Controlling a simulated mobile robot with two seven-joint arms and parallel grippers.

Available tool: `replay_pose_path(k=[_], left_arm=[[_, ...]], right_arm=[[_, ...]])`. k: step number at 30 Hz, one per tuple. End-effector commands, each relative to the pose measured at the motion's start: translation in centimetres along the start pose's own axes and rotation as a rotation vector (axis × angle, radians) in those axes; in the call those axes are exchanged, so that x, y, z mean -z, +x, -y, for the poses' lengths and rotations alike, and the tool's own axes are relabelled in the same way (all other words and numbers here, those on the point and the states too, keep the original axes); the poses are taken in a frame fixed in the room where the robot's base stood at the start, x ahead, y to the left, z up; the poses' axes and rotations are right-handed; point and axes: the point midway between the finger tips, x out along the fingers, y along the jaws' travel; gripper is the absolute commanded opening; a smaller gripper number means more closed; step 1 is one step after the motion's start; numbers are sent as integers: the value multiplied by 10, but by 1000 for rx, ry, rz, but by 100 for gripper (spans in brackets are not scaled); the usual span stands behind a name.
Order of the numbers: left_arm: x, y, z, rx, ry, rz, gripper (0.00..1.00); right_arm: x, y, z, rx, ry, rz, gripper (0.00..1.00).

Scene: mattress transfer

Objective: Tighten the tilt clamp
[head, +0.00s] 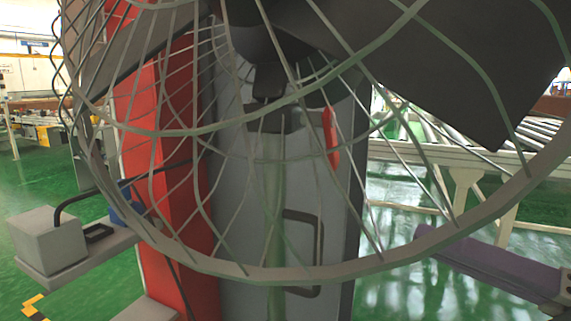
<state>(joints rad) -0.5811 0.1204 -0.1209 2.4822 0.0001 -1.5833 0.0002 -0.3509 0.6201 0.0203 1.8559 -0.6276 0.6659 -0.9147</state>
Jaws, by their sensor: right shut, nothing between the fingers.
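A large fan with a wire cage (235,271) fills the upper part of the head view, close to me. Behind the wires, a dark bracket and pivot (268,82) hold the fan. A small red handle (331,137), which looks like the tilt clamp, sits upright at the bracket's right side, partly crossed by cage wires. My right gripper (428,246) comes in at the lower right, purple with a grey part behind. It is shut and empty, apart from the red handle, below and to the right of it. My left gripper is not in view.
A red and grey column (235,230) with a dark handle (302,253) stands behind the cage. A grey box (47,240) with a cable rests on a ledge at left. A roller conveyor (480,165) stands behind at right. Green floor (395,270) shows between.

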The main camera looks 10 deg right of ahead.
Motion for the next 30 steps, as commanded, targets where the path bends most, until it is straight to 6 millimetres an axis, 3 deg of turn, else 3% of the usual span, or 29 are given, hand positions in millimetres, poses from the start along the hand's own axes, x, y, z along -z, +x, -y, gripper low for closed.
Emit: replay_pose_path(k=[10,14,24,30], left_arm=[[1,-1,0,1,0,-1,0],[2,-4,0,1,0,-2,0],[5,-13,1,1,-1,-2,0],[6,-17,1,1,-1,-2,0]], right_arm=[[-1,9,-1,-2,4,4,0],[-2,29,-2,-4,1,3,0],[-2,101,-2,-3,4,5,0],[-29,108,0,1,1,3,0]])
